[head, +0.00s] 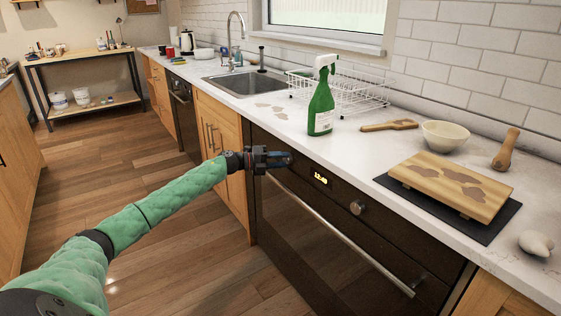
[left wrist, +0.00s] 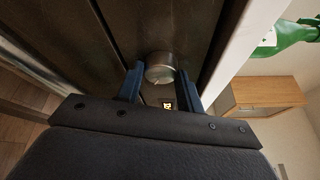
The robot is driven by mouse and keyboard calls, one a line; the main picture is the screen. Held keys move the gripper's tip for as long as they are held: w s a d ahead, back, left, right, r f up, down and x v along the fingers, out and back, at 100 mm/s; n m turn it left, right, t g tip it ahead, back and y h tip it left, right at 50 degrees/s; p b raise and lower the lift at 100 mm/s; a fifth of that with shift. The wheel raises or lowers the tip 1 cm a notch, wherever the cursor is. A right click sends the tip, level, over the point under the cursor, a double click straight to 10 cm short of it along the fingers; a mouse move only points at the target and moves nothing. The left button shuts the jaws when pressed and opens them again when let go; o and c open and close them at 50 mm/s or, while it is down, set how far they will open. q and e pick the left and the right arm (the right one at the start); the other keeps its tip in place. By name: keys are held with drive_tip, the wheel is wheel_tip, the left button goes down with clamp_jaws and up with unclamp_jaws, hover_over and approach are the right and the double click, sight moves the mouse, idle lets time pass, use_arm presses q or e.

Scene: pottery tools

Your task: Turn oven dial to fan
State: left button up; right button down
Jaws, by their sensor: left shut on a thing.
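The black oven (head: 330,235) is built in under the counter, with a small lit clock display (head: 320,179) on its front panel. One round dial (head: 357,208) shows to the right of the display. My left gripper (head: 288,158) is at the left part of the panel and hides what it holds in the head view. In the left wrist view a round metal dial (left wrist: 160,67) sits between the fingertips of my left gripper (left wrist: 161,82), which are shut on it. The dial's markings are too small to read. My right gripper is not in view.
The oven's long bar handle (head: 340,236) runs below the panel. On the counter (head: 350,150) stand a green spray bottle (head: 321,105), a bowl (head: 446,136), a wooden board (head: 452,184) and a wire rack (head: 345,93). The wooden floor (head: 190,260) is clear.

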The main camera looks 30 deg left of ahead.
use_arm(q)
drive_tip(key=o, duration=1)
drive_tip(key=shift+s, duration=0.1)
drive_tip(key=shift+b+v, duration=0.35)
drive_tip(key=shift+v, duration=3.45)
